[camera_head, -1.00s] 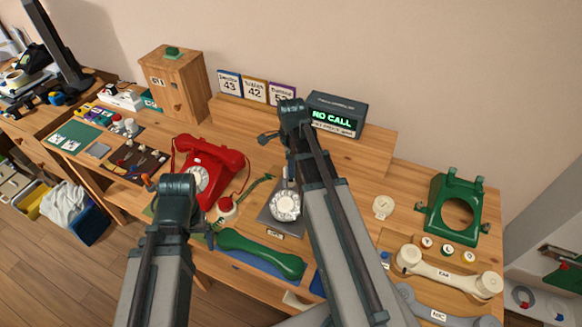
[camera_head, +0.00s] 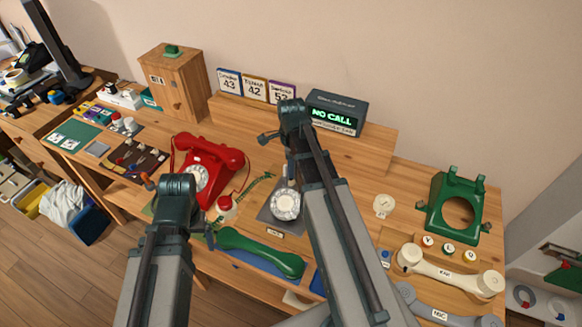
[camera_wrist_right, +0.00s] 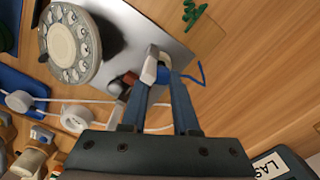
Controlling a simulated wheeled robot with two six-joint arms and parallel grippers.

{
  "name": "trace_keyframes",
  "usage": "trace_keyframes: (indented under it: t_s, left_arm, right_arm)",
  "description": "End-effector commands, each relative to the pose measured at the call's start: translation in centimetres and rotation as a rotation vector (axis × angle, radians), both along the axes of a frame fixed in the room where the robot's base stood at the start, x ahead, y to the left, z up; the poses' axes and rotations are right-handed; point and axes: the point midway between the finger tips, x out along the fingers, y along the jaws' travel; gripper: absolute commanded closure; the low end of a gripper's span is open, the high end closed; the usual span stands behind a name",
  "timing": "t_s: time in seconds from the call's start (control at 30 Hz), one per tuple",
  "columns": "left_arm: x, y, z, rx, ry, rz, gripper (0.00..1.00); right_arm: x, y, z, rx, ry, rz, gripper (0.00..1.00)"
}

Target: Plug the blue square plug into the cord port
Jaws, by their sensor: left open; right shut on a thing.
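My right gripper (camera_wrist_right: 162,78) is shut on a small blue plug (camera_wrist_right: 164,73), mostly hidden between its fingers, at the edge of a grey metal plate (camera_wrist_right: 120,22). A pale block (camera_wrist_right: 150,66) sits against the fingertips; I cannot tell whether the plug touches a port. The plate carries a round white dial (camera_wrist_right: 72,45). In the head view, the right gripper (camera_head: 290,174) is just behind the dial (camera_head: 285,204), partly hidden by my arm. My left gripper (camera_head: 208,236) is open near the green handset's left end, mostly hidden. The cord port is not clearly visible.
A red phone (camera_head: 207,167) stands left of the dial, with a green coiled cord (camera_head: 258,186) between. A green handset (camera_head: 260,254) lies in front. A cream handset (camera_head: 450,275) and green phone shell (camera_head: 455,207) are right. The NO CALL display (camera_head: 335,113) stands behind.

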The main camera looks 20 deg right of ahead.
Motion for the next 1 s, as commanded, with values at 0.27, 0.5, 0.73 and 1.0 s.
trace_keyframes:
  t_s: [0.27, 0.5, 0.73, 1.0]
  left_arm:
    - [0.0, 0.0, 0.0, 0.000, 0.000, 0.000, 0.14]
    - [0.0, 0.0, 0.0, 0.000, 0.000, 0.000, 0.14]
    - [0.0, 0.0, -0.4, 0.000, 0.000, 0.000, 0.14]
    - [0.0, 0.0, -1.1, 0.000, 0.000, 0.000, 0.14]
  right_arm:
    - [0.0, 0.0, 0.0, 0.000, 0.000, 0.000, 1.00]
    - [0.0, 0.0, 0.0, 0.000, 0.000, 0.000, 1.00]
    - [0.0, 0.0, -0.4, 0.000, 0.000, 0.000, 1.00]
    - [0.0, 0.0, -1.1, 0.000, 0.000, 0.000, 1.00]
